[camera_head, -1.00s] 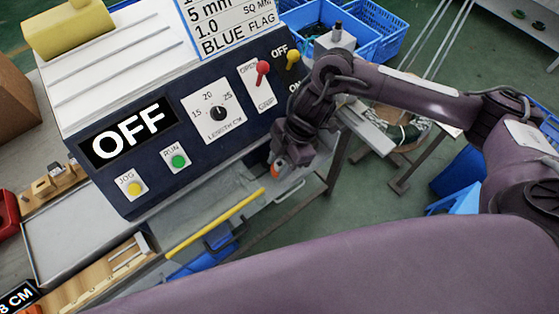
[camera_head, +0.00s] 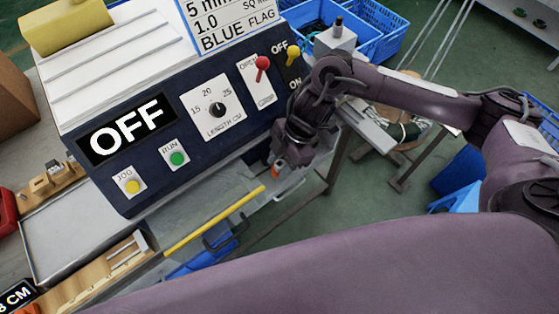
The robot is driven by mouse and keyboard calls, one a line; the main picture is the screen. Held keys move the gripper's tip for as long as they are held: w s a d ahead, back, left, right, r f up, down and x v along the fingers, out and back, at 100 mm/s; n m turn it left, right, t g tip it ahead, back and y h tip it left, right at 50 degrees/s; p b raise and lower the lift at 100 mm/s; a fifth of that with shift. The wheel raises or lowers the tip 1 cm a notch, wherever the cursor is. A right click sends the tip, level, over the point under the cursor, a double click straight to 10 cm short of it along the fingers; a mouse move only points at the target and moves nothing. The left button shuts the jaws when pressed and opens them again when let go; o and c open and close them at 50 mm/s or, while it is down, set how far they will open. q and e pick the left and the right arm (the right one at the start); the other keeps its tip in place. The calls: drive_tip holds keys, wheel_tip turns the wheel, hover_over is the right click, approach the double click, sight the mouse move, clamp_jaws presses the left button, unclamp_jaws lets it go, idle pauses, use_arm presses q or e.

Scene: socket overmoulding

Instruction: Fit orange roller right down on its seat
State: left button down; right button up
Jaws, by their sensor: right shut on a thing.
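The orange roller (camera_head: 276,171) shows as a small orange patch at the tip of my right gripper (camera_head: 279,170), just in front of the dark machine panel's lower right corner. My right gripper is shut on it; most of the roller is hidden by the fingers. The seat cannot be made out, so I cannot tell whether the roller touches it. My left gripper is not in view.
The machine panel (camera_head: 215,143) carries an OFF display, knob, buttons and levers. A yellow bar (camera_head: 214,222) runs below it. Wooden holders (camera_head: 108,262) stand at the lower left. Blue crates (camera_head: 365,28) are at the back. My purple arm link crosses the bottom.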

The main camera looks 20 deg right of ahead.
drive_tip(key=shift+f+b, duration=0.75)
drive_tip(key=shift+f, duration=0.6)
drive_tip(key=o, duration=1.1)
drive_tip(key=shift+r, duration=0.1)
drive_tip(key=shift+w+r, duration=0.1)
drive_tip(key=shift+w+d+r, duration=0.1)
drive_tip(key=shift+d+r, duration=0.05)
drive_tip(key=shift+r, duration=0.25)
drive_tip(key=v, duration=0.6)
drive_tip(key=shift+s+d+r+b, duration=0.25)
drive_tip(key=shift+s+r+b, duration=0.05)
drive_tip(key=shift+b, duration=0.05)
drive_tip(key=shift+s, duration=0.1)
